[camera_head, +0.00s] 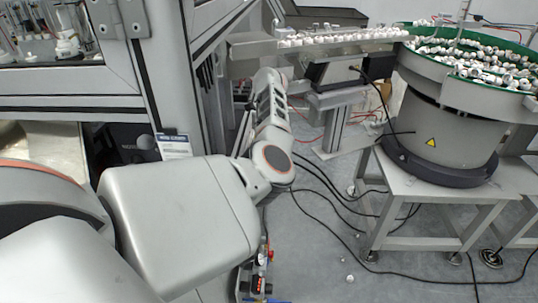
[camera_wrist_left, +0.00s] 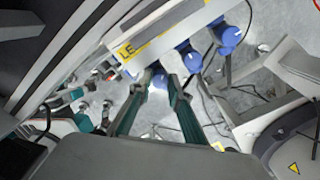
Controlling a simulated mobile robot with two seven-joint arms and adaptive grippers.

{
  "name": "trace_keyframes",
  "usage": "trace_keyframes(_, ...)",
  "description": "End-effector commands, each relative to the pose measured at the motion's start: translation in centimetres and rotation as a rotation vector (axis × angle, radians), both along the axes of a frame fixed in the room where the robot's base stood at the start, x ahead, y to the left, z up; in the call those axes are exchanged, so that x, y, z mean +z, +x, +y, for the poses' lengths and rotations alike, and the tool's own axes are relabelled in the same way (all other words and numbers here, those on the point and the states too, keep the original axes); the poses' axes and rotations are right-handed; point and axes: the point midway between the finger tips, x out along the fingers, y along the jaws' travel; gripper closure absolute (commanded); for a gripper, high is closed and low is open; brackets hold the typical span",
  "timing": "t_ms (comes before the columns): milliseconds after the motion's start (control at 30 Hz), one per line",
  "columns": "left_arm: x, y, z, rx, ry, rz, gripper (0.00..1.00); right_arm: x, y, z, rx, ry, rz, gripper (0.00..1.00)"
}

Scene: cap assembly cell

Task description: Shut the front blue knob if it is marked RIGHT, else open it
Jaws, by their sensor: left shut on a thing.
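Several blue knobs show in the left wrist view on a pale panel; one (camera_wrist_left: 230,37) is toward the upper right and another (camera_wrist_left: 190,57) is just beyond the fingertips. A yellow label (camera_wrist_left: 127,50) on the panel shows the letters LE; the rest of its text is not readable. My left gripper (camera_wrist_left: 161,72) has its teal fingers closed around a blue knob (camera_wrist_left: 159,82), seen partly between them. In the head view my left arm reaches to the frame by the feeder, and its gripper is hidden. My right gripper is not in view.
A bowl feeder (camera_head: 432,130) full of small caps stands on a metal table (camera_head: 455,190) at the right. A feed track (camera_head: 340,40) runs left from it. Black cables (camera_head: 330,215) lie on the floor. Fittings (camera_wrist_left: 85,112) crowd the left of the wrist view.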

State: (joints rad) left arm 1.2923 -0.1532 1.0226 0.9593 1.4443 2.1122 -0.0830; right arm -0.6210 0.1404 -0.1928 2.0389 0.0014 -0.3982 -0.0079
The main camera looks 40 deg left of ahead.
Motion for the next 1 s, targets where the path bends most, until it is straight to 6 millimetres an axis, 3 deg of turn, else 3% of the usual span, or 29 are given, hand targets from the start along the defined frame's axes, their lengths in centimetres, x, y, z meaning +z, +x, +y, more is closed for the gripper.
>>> trace_keyframes(567,-0.09,-0.03,0.03,-0.036,0.000,0.001,1.00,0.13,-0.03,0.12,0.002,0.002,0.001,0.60)
trace_keyframes(600,-0.10,-0.04,0.02,-0.036,0.000,0.001,0.79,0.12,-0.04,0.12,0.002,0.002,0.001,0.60)
trace_keyframes(667,-0.09,-0.03,0.03,-0.036,0.000,0.001,0.65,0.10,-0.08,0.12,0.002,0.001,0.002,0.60)
trace_keyframes(1000,0.08,-0.05,0.16,-0.034,0.003,0.001,0.65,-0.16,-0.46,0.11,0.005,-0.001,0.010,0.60)
